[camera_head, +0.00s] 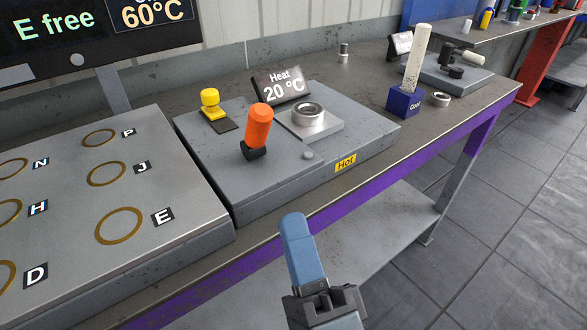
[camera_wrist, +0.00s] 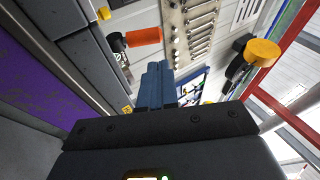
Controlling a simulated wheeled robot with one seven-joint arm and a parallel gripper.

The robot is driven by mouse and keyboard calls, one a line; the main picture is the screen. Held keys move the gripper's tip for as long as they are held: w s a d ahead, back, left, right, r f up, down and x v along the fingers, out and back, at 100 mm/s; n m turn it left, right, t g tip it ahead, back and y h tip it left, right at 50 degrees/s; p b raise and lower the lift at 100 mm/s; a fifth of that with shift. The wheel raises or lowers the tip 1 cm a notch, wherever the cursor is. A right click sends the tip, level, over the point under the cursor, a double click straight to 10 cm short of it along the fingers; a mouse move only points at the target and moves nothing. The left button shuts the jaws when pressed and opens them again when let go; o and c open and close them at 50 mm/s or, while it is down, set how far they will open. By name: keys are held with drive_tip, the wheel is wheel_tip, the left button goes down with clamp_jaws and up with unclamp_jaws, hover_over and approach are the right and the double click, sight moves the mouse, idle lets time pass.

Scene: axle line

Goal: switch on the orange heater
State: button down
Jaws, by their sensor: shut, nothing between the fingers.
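The heater is a grey box (camera_head: 207,165) on the bench with a yellow "Hot" label (camera_head: 346,162). An orange lever handle (camera_head: 259,127) on a black base stands up from its top; the handle also shows in the wrist view (camera_wrist: 144,36). A small display (camera_head: 281,84) behind it reads "Heat 20 °C". A round metal socket (camera_head: 308,114) sits right of the lever. My gripper (camera_head: 295,222) has blue fingers, shut and empty, in front of the bench edge and apart from the lever. Its fingers also show in the wrist view (camera_wrist: 156,72).
A grey board (camera_head: 75,215) with lettered rings is at the left. A blue "Cool" block (camera_head: 404,101) with a pale handle is at the right. A dark screen (camera_head: 66,30) showing 60°C hangs behind.

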sight(260, 135)
drive_tip(key=f, duration=0.1)
drive_tip(key=s+f+g, duration=0.1)
drive_tip(key=shift+s+d+f, duration=0.1)
drive_tip(key=shift+d+f, duration=0.1)
drive_tip(key=shift+f, duration=0.2)
drive_tip(key=p+x, duration=0.3)
drive_tip(key=x, duration=0.3)
drive_tip(key=p+x, duration=0.3)
drive_tip(key=x, duration=0.4)
drive_tip(key=shift+s+r, duration=0.15)
drive_tip(key=shift+r, duration=0.05)
drive_tip(key=shift+w+a+r+p, duration=0.1)
drive_tip(key=shift+w+a+p, duration=0.2)
drive_tip(key=shift+w, duration=0.25)
